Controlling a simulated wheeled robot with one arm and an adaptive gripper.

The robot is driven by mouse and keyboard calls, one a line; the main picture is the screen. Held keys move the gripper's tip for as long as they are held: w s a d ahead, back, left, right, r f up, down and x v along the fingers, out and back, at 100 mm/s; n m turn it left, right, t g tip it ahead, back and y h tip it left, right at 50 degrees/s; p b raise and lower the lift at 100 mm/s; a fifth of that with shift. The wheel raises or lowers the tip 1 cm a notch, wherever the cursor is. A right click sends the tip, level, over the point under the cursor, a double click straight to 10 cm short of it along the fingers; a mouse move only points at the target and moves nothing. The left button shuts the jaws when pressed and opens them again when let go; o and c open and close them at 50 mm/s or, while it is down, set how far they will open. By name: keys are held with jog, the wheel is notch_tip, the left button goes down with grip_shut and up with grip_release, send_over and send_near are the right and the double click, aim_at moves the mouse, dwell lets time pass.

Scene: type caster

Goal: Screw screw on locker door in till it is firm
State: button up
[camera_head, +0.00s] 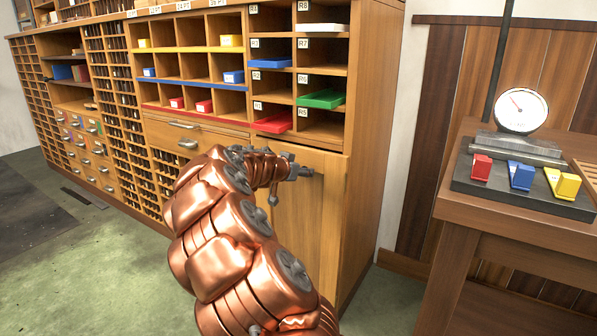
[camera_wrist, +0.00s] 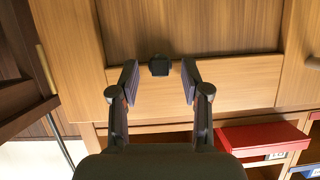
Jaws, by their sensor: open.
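The locker door (camera_head: 322,240) is a plain wooden panel at the lower right of the cabinet, and its wood fills much of the wrist view (camera_wrist: 240,72). The screw (camera_wrist: 159,66) shows in the wrist view as a small dark block against the door. My gripper (camera_wrist: 159,82) is open, with one dark finger on each side of the screw and a visible gap on both sides. In the head view my gripper (camera_head: 297,170) is at the upper part of the door; I cannot make out the screw clearly there.
Above the door are cubbyholes with a red tray (camera_head: 274,122), a green tray (camera_head: 321,99) and a blue tray (camera_head: 270,62). The red tray (camera_wrist: 262,138) is close to my gripper in the wrist view. A wooden table (camera_head: 500,216) with a dial gauge (camera_head: 521,110) stands at the right.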

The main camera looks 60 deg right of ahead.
grip_shut()
dwell(0.7)
dwell(0.4)
